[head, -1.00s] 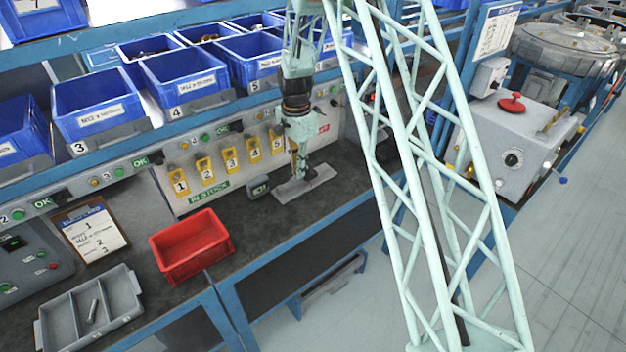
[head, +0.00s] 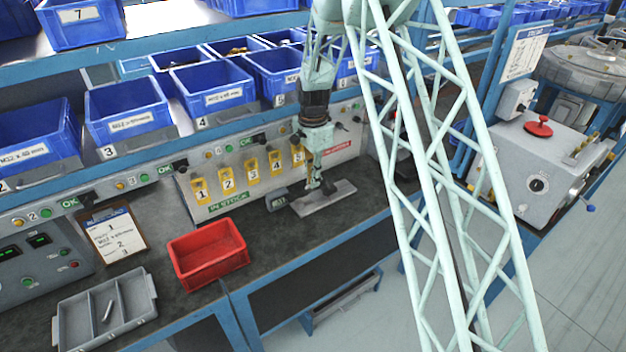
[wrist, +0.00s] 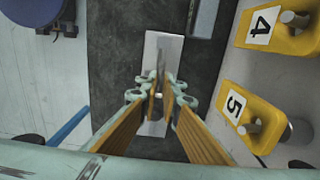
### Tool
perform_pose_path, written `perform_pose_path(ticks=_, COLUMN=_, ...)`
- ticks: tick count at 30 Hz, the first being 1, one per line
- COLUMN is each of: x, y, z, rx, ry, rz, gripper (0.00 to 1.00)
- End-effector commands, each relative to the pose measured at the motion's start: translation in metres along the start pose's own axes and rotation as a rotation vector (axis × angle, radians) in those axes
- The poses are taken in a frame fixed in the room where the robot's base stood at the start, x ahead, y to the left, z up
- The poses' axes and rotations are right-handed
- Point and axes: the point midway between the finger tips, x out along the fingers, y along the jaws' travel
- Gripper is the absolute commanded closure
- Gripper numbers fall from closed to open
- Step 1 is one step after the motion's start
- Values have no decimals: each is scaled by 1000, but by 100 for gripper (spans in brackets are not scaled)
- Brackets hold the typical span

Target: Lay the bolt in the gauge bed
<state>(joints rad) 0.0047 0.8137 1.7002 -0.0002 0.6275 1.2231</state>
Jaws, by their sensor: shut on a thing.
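My gripper (head: 318,187) points down just above the gauge bed, a pale flat plate (head: 341,197) on the dark bench top. In the wrist view the orange-padded fingers (wrist: 158,102) are close together over that plate (wrist: 153,128). A thin grey bolt (wrist: 160,72) shows between the fingertips, over the plate's middle. The fingers hide part of it, and I cannot tell whether it touches the bed. In the head view the bolt is too small to make out.
Yellow numbered holders (head: 250,170) stand behind the bed, close to my gripper. A small gauge display (head: 278,202) is at its left. A red bin (head: 207,254) and a grey divided tray (head: 150,300) holding a metal piece (head: 108,311) are further left. Blue bins line the shelf above.

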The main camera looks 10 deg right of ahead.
Motion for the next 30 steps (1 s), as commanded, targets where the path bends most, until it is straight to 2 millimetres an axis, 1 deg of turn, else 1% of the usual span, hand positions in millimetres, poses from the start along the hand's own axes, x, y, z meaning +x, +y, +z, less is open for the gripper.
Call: perform_pose_path(ticks=30, x=59, y=0, z=0, rx=0, ry=0, rz=1, gripper=100)
